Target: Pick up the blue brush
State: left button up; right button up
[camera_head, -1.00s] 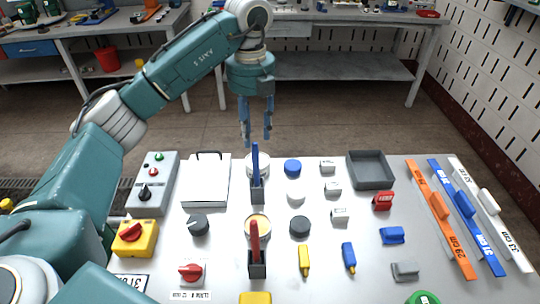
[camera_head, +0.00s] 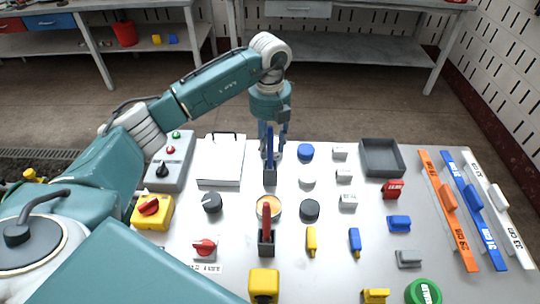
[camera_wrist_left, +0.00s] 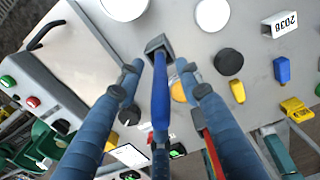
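The blue brush (camera_head: 269,145) stands upright in a small dark grey holder (camera_head: 270,174) near the table's back edge. My left gripper (camera_head: 273,138) hangs over it, pointing down, partly behind the handle in the head view. In the left wrist view the blue brush (camera_wrist_left: 160,92) lies between the two spread blue fingers of my left gripper (camera_wrist_left: 160,83), with visible gaps on both sides. The fingers are open and do not appear to touch the handle. The brush's lower end is hidden in the holder. My right gripper is not in view.
A red brush (camera_head: 266,222) stands in a similar holder in front. A white box (camera_head: 221,162) stands to the left. A blue round lid (camera_head: 305,151) and several small blocks stand to the right. A grey tray (camera_head: 382,158) sits at the back right.

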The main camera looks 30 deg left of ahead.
pick_arm(q)
grip_shut()
dwell(0.4)
